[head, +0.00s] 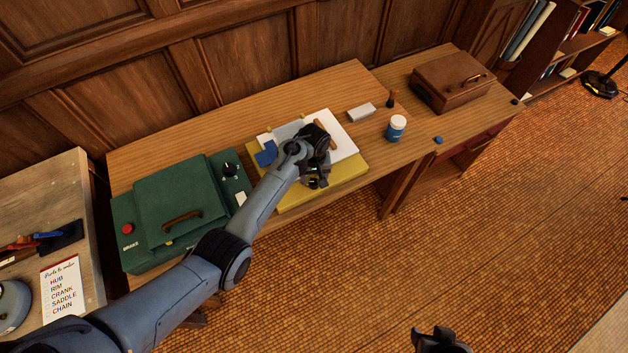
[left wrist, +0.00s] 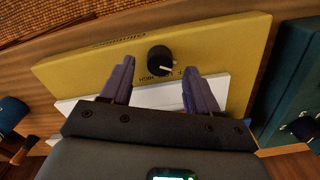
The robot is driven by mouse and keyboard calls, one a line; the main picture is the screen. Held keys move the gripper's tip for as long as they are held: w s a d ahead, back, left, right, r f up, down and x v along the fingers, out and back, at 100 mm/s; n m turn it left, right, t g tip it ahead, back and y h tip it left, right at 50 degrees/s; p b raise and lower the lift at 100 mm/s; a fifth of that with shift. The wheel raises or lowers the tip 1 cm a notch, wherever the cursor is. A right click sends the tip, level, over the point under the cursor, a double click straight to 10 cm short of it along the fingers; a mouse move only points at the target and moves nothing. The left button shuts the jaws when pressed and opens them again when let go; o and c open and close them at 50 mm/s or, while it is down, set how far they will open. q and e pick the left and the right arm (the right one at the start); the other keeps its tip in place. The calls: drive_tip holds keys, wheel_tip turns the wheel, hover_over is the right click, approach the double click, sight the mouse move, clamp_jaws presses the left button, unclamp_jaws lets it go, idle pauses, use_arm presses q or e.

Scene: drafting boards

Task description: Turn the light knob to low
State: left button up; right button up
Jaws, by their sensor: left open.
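A yellow board (head: 350,172) lies on the wooden desk and also fills the upper part of the left wrist view (left wrist: 90,72). A round black knob (left wrist: 160,60) with a white pointer mark sits on this board. Small lettering beside it is upside down and partly hidden; one word looks like HIGH. My left gripper (head: 317,181) is above the board. In the left wrist view its open fingers (left wrist: 159,66) are on either side of the knob, with gaps and no clear contact. A dark gripper (head: 440,343), likely my right, shows partly at the bottom edge.
A green case (head: 180,195) with another black knob (head: 230,169) stands left of the board. White paper (head: 342,140), a grey block (head: 361,112), a blue-white jar (head: 396,128) and a brown box (head: 450,82) lie behind and right. The desk's front edge is close.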

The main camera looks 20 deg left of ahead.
sight(314, 183)
use_arm(q)
drive_tip(key=shift+f, duration=1.25)
drive_tip(key=c, duration=1)
drive_tip(key=shift+c, duration=0.2)
